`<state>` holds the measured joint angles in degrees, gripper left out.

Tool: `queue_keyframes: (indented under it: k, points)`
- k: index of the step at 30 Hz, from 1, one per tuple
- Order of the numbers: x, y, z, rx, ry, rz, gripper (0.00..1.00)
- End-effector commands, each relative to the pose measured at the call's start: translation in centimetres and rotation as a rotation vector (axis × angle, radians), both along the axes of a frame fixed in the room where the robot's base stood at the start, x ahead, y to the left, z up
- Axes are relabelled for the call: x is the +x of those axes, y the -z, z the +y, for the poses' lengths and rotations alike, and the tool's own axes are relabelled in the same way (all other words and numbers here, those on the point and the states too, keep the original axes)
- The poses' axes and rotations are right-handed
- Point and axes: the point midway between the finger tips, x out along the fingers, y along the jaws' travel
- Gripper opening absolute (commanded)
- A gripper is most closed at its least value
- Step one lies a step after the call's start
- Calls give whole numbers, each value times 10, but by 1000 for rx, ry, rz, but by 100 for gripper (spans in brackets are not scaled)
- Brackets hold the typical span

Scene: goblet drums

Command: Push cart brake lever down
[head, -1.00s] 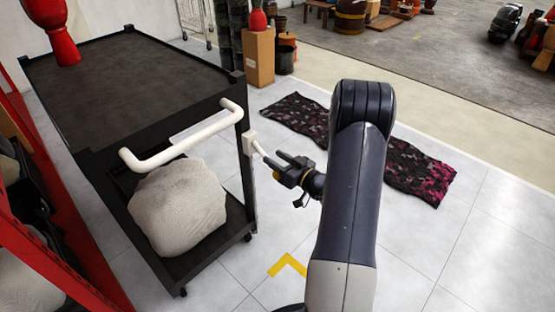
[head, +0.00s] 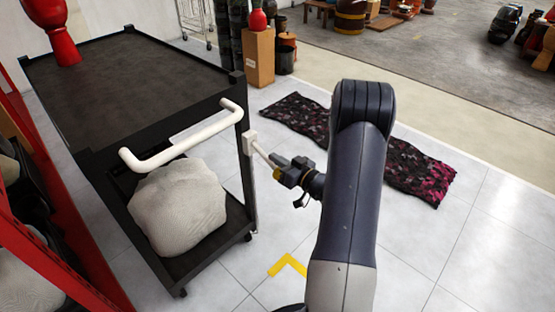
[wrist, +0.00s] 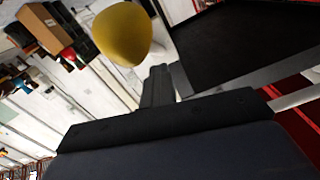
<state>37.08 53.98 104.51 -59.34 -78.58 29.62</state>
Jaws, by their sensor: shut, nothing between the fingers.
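The black cart (head: 130,85) stands on the left with a white push handle (head: 185,140). A white bracket (head: 250,141) on its right corner post carries a thin brake lever (head: 262,155) that slants down and right to a yellow knob (head: 277,174). My gripper (head: 275,161) is shut and empty right by the knob, at the lever's outer end. In the wrist view the knob (wrist: 122,36) looks large beside the shut fingers (wrist: 157,85). I cannot tell whether they touch it.
A grey-white bundle (head: 178,205) sits on the cart's lower shelf, and a red drum (head: 52,30) on its top. A dark patterned rug (head: 300,122) lies behind my arm. A red frame (head: 45,240) is at far left.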

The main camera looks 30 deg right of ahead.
Motion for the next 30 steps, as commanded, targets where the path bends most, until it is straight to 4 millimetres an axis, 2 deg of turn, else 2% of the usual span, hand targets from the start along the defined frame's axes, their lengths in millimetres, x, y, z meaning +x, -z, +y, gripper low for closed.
queue_keyframes:
  k: [12, 30]
  points:
    - [0, 0, 0, 0, 0, 0, 0]
    - [0, 0, 0, 0, 0, 0, 49]
